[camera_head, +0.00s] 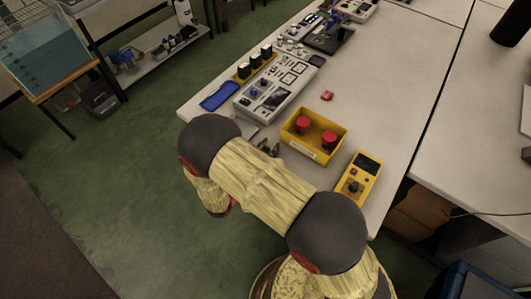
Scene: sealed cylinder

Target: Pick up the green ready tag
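I cannot make out a green ready tag for certain. Small dark, partly greenish items (272,149) show at the table's near edge, just beyond my arm, which partly covers them; they are too small to identify. My arm, with pale yellow links and dark grey joints, crosses the lower middle of the view. Its forearm hangs down left of the table, over the green floor. My gripper is not visible; the arm seems to hide it.
The white table (385,110) carries a yellow box with red buttons (314,134), a yellow control unit (357,179), a grey panel (275,87), a blue tray (219,96) and a small red item (327,95). Bare tabletop lies right of them. Green floor is open at left.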

